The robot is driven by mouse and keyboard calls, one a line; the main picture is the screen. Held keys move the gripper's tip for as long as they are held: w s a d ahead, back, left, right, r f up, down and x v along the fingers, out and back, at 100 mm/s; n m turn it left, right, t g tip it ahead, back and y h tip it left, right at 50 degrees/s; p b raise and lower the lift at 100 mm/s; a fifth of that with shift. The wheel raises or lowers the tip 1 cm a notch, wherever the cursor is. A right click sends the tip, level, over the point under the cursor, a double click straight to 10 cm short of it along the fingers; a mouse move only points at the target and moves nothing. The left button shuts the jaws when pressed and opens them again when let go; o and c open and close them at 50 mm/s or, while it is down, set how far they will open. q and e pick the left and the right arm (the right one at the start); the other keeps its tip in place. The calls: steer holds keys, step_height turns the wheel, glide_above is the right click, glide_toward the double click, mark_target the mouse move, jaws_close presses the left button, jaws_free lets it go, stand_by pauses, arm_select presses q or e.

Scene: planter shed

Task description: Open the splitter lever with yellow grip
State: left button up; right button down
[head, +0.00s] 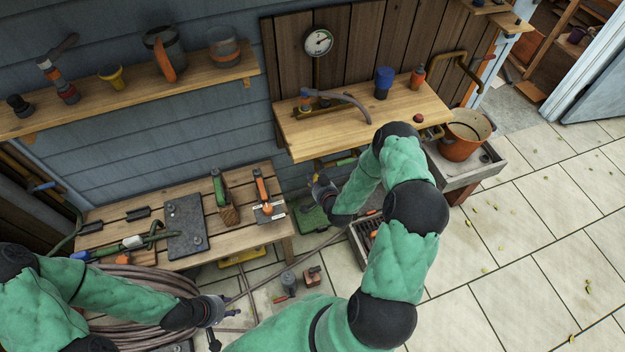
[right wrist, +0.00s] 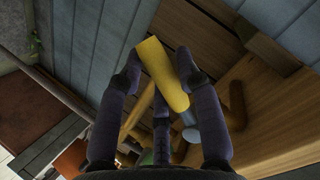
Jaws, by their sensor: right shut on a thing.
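The yellow grip (right wrist: 166,82) is a plain cylinder that fills the middle of the right wrist view. My right gripper (right wrist: 158,68) is shut on it, with fingers on either side and its upper end showing past the fingertips. In the head view my right gripper (head: 321,186) is below the front edge of the wooden shelf, left of its own forearm. The rest of the lever and its splitter are mostly hidden behind the fingers. My left gripper (head: 217,308) is low in the head view by the coiled hose, apart from the lever; its finger opening is unclear.
The wooden shelf (head: 350,130) with a gauge (head: 318,41) above it overhangs my right gripper. A slatted bench (head: 150,205) stands to the left. A crate (head: 360,243) and coiled hose (head: 125,288) lie on the floor.

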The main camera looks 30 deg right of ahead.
steer(key=shift+s+d+f+n+h, duration=0.1)
steer(key=shift+d+f+n+h, duration=0.1)
steer(key=shift+d+n+h, duration=0.35)
stand_by(0.4)
steer(key=c, duration=0.8)
jaws_free()
steer(key=shift+d, duration=0.1)
steer(key=shift+s, duration=0.1)
steer(key=v, duration=1.2)
steer(key=shift+r, duration=0.2)
